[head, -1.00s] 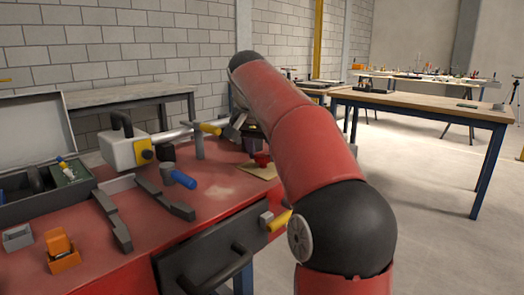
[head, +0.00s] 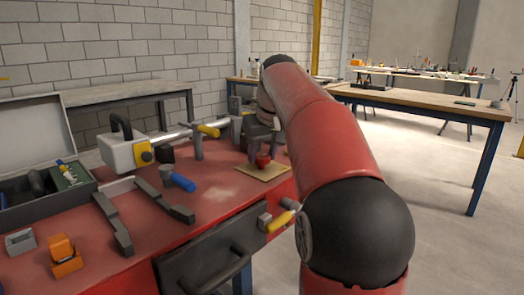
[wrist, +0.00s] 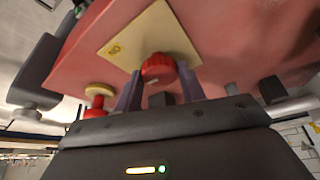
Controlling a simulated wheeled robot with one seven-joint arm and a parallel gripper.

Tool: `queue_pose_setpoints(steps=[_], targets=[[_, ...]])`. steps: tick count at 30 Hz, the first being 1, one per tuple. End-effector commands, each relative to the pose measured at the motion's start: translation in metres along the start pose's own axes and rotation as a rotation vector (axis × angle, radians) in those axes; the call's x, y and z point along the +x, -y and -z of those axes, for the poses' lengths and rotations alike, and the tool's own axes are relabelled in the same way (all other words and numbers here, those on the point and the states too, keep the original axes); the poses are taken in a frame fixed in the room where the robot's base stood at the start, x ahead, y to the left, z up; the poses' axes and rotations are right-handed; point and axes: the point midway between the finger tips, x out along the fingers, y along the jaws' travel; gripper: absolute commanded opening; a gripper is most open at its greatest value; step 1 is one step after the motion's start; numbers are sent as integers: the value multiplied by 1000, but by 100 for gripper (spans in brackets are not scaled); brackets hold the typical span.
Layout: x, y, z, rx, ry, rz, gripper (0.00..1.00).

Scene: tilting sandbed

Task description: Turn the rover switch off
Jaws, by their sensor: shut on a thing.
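A red knob (head: 262,161) stands on a flat tan plate (head: 272,173) at the right end of the red bench top. I take it to be the rover switch; its on or off setting cannot be read. In the wrist view the knob (wrist: 158,68) sits between the two fingers of my gripper (wrist: 160,84), which is shut on it. In the head view my gripper (head: 264,146) is over the knob, partly hidden by my arm.
A white and yellow device (head: 128,153) with a pipe and yellow-handled valve (head: 208,130) is left of the plate. A blue-handled part (head: 183,182) and dark rails lie in front of it. A drawer with a handle (head: 222,275) and a yellow lever (head: 280,219) are on the bench front.

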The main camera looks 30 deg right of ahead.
Motion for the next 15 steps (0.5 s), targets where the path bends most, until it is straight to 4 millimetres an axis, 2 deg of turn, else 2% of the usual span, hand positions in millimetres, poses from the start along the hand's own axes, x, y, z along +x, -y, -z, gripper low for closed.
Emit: queue_pose_setpoints(steps=[15], targets=[[0, -4, 2, -445, -3, 184, 17]])
